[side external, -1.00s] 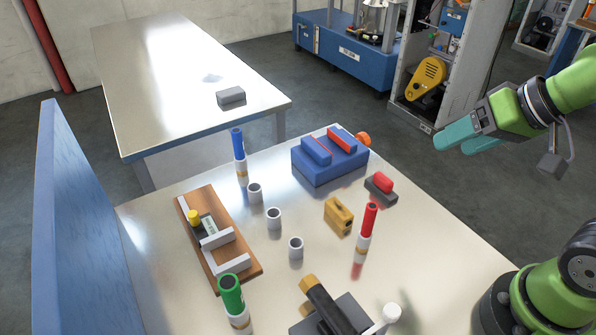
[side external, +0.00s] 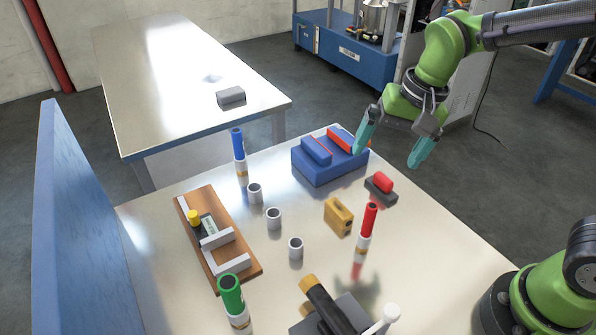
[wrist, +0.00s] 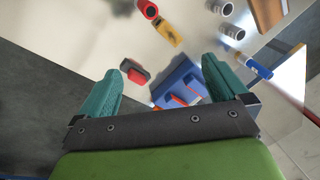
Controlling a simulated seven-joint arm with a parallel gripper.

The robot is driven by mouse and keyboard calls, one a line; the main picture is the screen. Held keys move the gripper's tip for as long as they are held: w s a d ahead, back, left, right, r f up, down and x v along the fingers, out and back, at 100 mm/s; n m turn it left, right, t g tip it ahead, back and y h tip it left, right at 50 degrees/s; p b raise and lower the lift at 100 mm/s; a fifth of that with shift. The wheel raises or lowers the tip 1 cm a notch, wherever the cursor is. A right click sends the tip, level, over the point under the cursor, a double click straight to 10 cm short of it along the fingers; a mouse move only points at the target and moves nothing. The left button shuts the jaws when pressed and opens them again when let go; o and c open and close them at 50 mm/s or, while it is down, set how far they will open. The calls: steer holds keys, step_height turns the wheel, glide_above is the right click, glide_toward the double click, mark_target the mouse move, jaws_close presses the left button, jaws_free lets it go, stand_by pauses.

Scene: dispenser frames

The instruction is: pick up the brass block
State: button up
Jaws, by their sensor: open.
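The brass block (side external: 338,216) is a small yellow-gold block with a dark hole in one face. It lies on the table (side external: 430,245) just left of the red-topped cylinder (side external: 368,221). In the wrist view the brass block (wrist: 168,37) is near the top middle, beyond my fingers. My gripper (side external: 392,142) has two teal fingers, spread wide and empty, pointing down. It is above the table's back right edge, up and to the right of the brass block. In the wrist view my gripper (wrist: 160,85) shows both fingertips apart with nothing between them.
A blue vise (side external: 325,172) and a black-and-red piece (side external: 380,188) lie near my gripper. White rings (side external: 274,218), blue-topped (side external: 238,150) and green-topped (side external: 232,295) cylinders, and a wooden board (side external: 240,250) stand to the left. A dark clamp-like tool (side external: 328,305) sits at the front.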

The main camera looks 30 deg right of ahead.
steer(key=w+a+f+m+g+h, duration=0.1)
steer(key=w+a+f+m+g, duration=0.1)
steer(key=w+a+f+m, duration=0.15)
steer(key=m, duration=0.7)
glide_above(339, 208)
steer(key=shift+h, duration=0.4)
steer(key=f, duration=0.9)
steer(key=shift+s+d+f, duration=0.2)
steer(key=shift+d, duration=0.05)
steer(key=shift+w+a+f, duration=0.1)
steer(key=shift+f, duration=1.55)
steer(key=shift+w+a+f, duration=0.1)
steer(key=shift+f, duration=1.55)
steer(key=shift+r, duration=0.1)
steer(key=c, duration=1.2)
